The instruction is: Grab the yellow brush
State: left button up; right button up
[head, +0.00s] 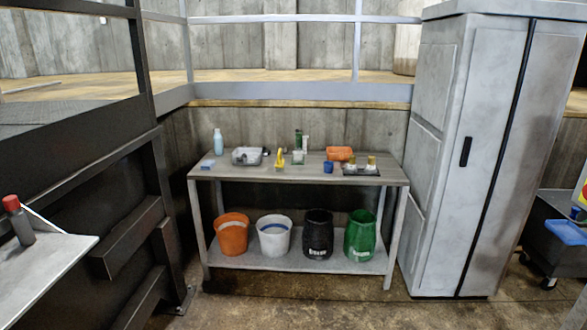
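Neither of my grippers is in view.
The bench also holds a pale blue bottle (219,142), an orange bin (339,153) and a blue cup (328,167). Several buckets stand on its lower shelf (335,264). A tall grey cabinet (455,180) stands at right, dark metal framework at left. The floor before the bench is clear.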

aim_at(280, 164)
jog(key=i+u, duration=0.2)
jog(key=i, duration=0.5)
jog(key=i+u, duration=0.2)
jog(key=i, duration=0.45)
jog(key=l, duration=0.1)
